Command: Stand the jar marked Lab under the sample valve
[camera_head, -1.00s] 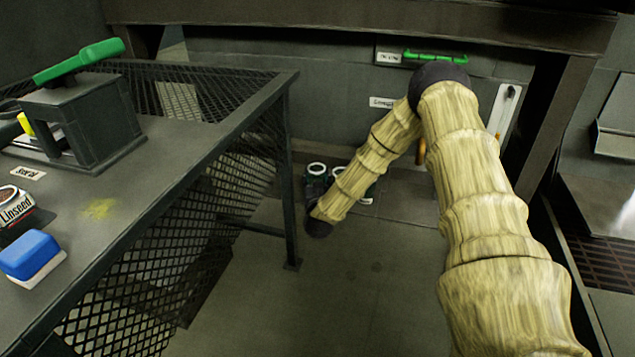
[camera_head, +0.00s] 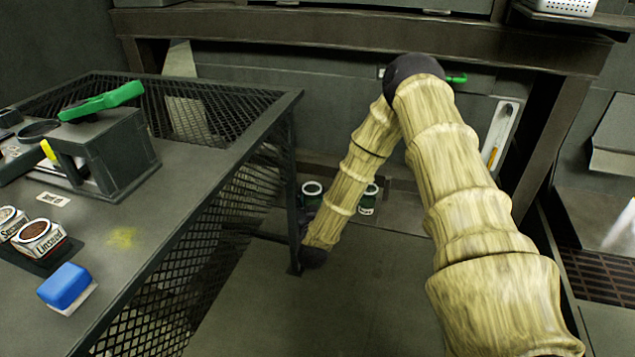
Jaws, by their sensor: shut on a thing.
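My arm reaches down to the floor under the frame, and its last visible part is a dark rounded joint near the table's front leg. My gripper is hidden behind the arm, so its fingers and any hold do not show. A dark green jar with a white rim (camera_head: 312,187) shows just left of my forearm, partly covered by it. A second dark green jar with a white rim and a pale label (camera_head: 368,198) stands just right of the forearm. The labels are too small to read. No sample valve can be made out.
A dark mesh-sided table (camera_head: 185,180) stands on the left. It bears a labelled Linseed tin (camera_head: 40,238), another tin (camera_head: 10,220), a blue-and-white block (camera_head: 66,287) and a green-handled device (camera_head: 105,150). A heavy beam (camera_head: 300,40) crosses above. The floor (camera_head: 300,320) in front is open.

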